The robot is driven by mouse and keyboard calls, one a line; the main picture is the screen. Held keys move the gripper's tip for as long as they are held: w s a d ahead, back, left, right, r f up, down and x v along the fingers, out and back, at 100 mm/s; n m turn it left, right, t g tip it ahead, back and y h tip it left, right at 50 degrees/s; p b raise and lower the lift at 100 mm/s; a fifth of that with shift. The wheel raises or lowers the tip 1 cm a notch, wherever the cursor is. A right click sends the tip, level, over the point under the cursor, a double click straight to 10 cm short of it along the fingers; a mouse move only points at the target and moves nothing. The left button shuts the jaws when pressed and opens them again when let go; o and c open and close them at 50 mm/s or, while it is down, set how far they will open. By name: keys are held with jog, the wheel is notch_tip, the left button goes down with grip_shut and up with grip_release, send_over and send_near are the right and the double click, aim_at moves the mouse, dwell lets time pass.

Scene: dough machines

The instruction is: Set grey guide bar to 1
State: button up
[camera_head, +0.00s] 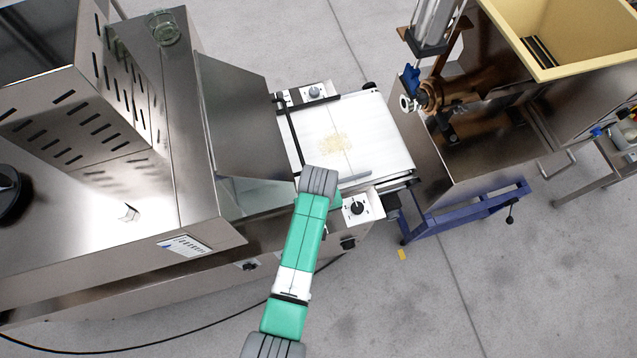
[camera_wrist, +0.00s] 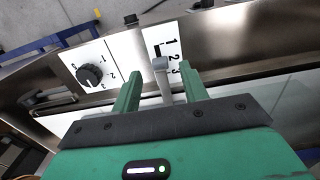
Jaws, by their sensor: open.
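The grey guide bar (camera_wrist: 163,80) shows in the wrist view as a short light-grey upright piece with a wider top end. It stands beside a white plate with a printed scale (camera_wrist: 172,52) marked 1, 2 and 3. The bar's top end appears near the 2 and 3 marks, but its exact setting is hard to tell. My gripper (camera_wrist: 160,76) is open, one green finger on each side of the bar, with visible gaps. In the head view my arm hides the gripper and part of the conveyor's near edge.
A black knob (camera_wrist: 90,75) with a numbered dial sits left of the bar. The white conveyor (camera_head: 380,150) carries a floury patch. A steel machine stands left; a hopper machine with a blue frame (camera_head: 465,212) stands right.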

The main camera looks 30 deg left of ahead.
notch_tip(320, 180, down, 4)
jog(key=shift+r+b, duration=0.15)
jog(key=shift+b, duration=0.2)
